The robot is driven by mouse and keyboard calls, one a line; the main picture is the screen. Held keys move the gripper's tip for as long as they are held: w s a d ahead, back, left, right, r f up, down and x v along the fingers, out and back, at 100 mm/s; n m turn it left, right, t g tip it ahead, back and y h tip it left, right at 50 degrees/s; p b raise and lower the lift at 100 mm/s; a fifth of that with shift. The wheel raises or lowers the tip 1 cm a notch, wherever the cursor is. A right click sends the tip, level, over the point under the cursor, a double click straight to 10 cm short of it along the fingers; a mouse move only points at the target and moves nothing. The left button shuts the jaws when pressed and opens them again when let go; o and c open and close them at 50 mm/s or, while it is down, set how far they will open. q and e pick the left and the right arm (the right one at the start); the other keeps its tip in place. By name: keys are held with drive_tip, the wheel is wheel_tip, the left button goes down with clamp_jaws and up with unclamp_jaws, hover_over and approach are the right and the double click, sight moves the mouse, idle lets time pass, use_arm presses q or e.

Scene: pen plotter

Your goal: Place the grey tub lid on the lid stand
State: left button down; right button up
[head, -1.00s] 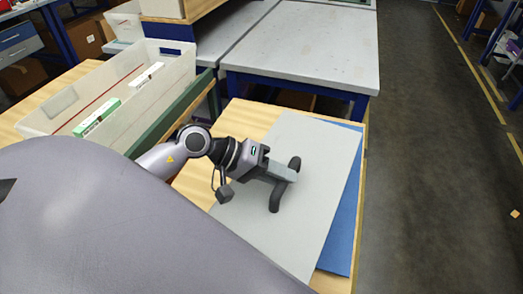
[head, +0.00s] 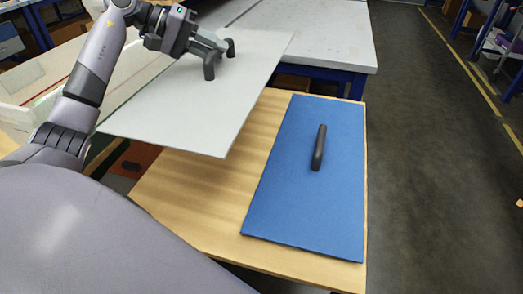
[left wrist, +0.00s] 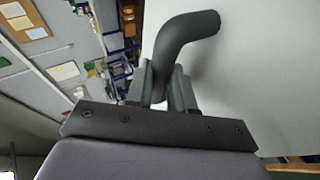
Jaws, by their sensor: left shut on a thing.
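The grey tub lid (head: 215,105) is a large flat panel with a dark bent handle (head: 230,47). My left gripper (head: 214,48) is shut on that handle and holds the lid in the air, slightly tilted, left of and above the wooden bench. In the left wrist view the fingers (left wrist: 168,88) close around the dark handle (left wrist: 190,28), with the pale lid (left wrist: 260,70) behind it. I cannot pick out the lid stand with certainty. My right gripper is not in view.
A blue lid (head: 300,200) with a dark handle (head: 319,147) lies on the wooden bench (head: 200,200). A pale tub (head: 25,85) stands at the left, partly behind my arm and the grey lid. A grey-topped table (head: 340,40) stands behind.

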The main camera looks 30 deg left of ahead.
use_arm(q)
wheel_tip(320, 180, down, 20)
drive_tip(key=shift+r+b, duration=0.15)
drive_tip(key=shift+b, duration=0.15)
drive_tip(key=shift+f+b, duration=0.2)
drive_tip(key=shift+b, duration=0.15)
drive_tip(key=c, duration=1)
unclamp_jaws()
drive_tip(key=shift+r, duration=0.1)
